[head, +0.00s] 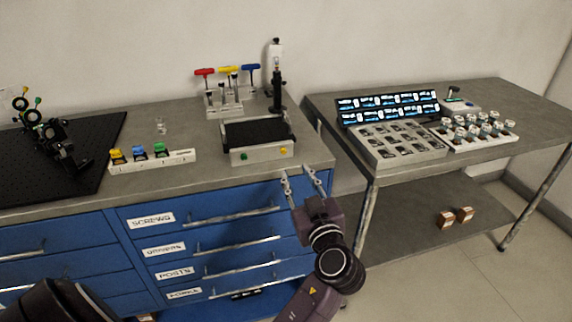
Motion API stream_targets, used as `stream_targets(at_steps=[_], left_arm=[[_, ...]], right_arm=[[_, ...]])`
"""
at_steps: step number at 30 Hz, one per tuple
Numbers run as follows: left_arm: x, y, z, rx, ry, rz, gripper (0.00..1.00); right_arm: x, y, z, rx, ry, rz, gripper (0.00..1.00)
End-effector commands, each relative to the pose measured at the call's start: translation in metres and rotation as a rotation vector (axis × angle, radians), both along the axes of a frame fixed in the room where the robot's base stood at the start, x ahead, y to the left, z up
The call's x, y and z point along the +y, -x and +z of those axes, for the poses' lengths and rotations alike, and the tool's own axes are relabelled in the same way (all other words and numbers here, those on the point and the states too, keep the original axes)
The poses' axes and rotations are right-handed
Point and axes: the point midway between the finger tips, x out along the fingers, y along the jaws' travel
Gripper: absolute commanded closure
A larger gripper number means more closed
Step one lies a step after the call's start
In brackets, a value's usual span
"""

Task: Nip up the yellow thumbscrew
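A small yellow knob (283,152), which looks like the yellow thumbscrew, sits on the right part of the front face of a grey box (262,155) with a dark top. A green knob (244,157) is on the left part of the same face. I cannot tell the depth of that gap.
A white holder (180,160) with yellow, blue and green pieces stands left of the box. T-handle drivers (228,71) in a rack and a post (277,80) stand behind it. Blue drawers (235,230) with bar handles lie below. A side table (480,97) with trays is at right.

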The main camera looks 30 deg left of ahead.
Motion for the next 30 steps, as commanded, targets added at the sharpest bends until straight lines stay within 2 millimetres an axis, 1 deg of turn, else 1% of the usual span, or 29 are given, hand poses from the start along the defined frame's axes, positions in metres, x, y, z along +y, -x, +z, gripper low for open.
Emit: stream_targets(at_steps=[1,4,12,18,22,28,29,30], left_arm=[[0.004,0.004,0.008,-0.026,0.004,0.016,0.71],[0.011,0.002,0.016,-0.046,0.006,0.028,0.71],[0.043,-0.026,0.017,-0.041,0.003,0.027,0.71],[0.060,-0.042,0.014,-0.040,0.004,0.023,0.71],[0.063,-0.045,0.013,-0.041,0.007,0.023,0.71],[0.064,-0.045,0.012,-0.040,0.007,0.023,0.71],[0.064,-0.045,0.012,-0.040,0.007,0.023,0.72],[0.063,-0.045,0.012,-0.040,0.007,0.023,0.76]], right_arm=[[-0.001,0.000,-0.002,0.000,0.001,0.000,0.60],[-0.001,0.000,0.002,0.000,0.001,0.000,0.60],[-0.001,0.000,0.017,0.000,0.001,-0.001,0.60],[-0.001,0.000,0.023,0.000,0.001,-0.001,0.60],[-0.001,0.000,0.024,-0.001,0.001,0.000,0.60],[0.000,0.000,0.023,-0.001,0.000,0.000,0.60],[0.000,0.000,0.023,-0.001,0.000,0.000,0.60],[0.000,0.000,0.023,-0.001,0.000,0.000,0.60]])
